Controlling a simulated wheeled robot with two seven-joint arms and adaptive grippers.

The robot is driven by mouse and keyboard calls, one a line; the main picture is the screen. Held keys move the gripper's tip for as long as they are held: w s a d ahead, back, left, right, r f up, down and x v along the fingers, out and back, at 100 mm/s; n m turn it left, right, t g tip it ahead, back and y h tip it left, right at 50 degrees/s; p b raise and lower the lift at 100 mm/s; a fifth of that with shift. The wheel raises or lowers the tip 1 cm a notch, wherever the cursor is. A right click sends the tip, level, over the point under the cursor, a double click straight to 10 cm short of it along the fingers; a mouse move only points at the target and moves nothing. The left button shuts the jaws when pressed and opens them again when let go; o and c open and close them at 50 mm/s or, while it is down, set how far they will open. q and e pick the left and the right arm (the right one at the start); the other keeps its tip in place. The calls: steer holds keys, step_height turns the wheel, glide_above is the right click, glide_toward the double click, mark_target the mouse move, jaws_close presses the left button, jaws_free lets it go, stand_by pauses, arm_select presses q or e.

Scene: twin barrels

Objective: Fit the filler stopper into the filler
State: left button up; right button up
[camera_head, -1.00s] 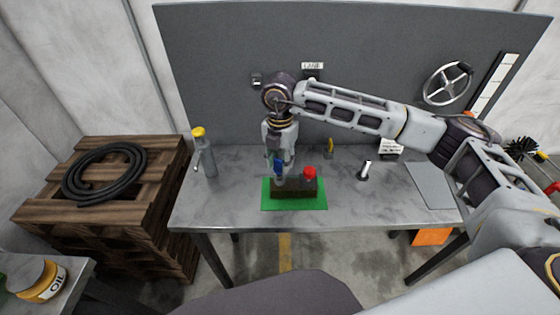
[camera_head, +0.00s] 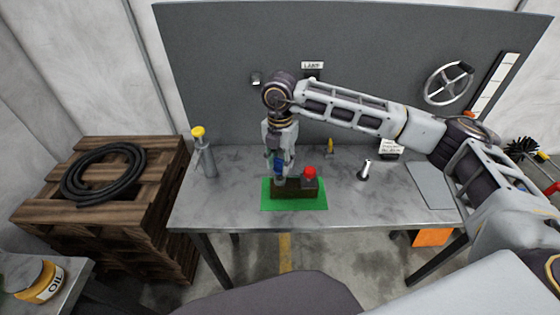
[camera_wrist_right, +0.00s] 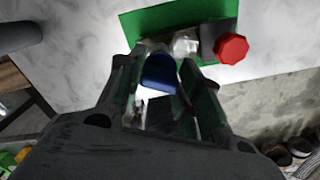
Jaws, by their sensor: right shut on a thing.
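My right gripper (camera_head: 281,165) points down over the left part of a dark brown block (camera_head: 293,192). It is shut on a blue stopper (camera_head: 278,164), which also shows between the fingers in the right wrist view (camera_wrist_right: 159,73). A pale grey fitting, which looks like the filler (camera_wrist_right: 184,46), shows just beyond the blue stopper. The fingers partly hide it, and I cannot tell whether the stopper touches it. A red cap (camera_head: 310,171) sits on the block's right part and shows in the right wrist view (camera_wrist_right: 231,48). My left gripper is not in view.
The block stands on a green mat (camera_head: 318,203) on the grey table (camera_head: 235,211). A grey bottle with a yellow cap (camera_head: 198,132) stands at the left. A small black-and-white object (camera_head: 365,171) stands at the right. The table's front is clear.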

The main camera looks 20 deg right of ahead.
mark_target(280, 168)
arm_select(q)
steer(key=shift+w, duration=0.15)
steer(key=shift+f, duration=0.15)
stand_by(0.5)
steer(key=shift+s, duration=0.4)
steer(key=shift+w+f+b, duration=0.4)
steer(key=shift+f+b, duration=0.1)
steer(key=shift+b, duration=0.15)
arm_select(e)
steer(key=shift+f, duration=0.55)
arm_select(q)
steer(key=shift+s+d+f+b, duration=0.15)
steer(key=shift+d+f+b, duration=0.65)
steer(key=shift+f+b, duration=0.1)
arm_select(e)
steer(key=shift+f, duration=1.1)
steer(key=o, duration=1.1)
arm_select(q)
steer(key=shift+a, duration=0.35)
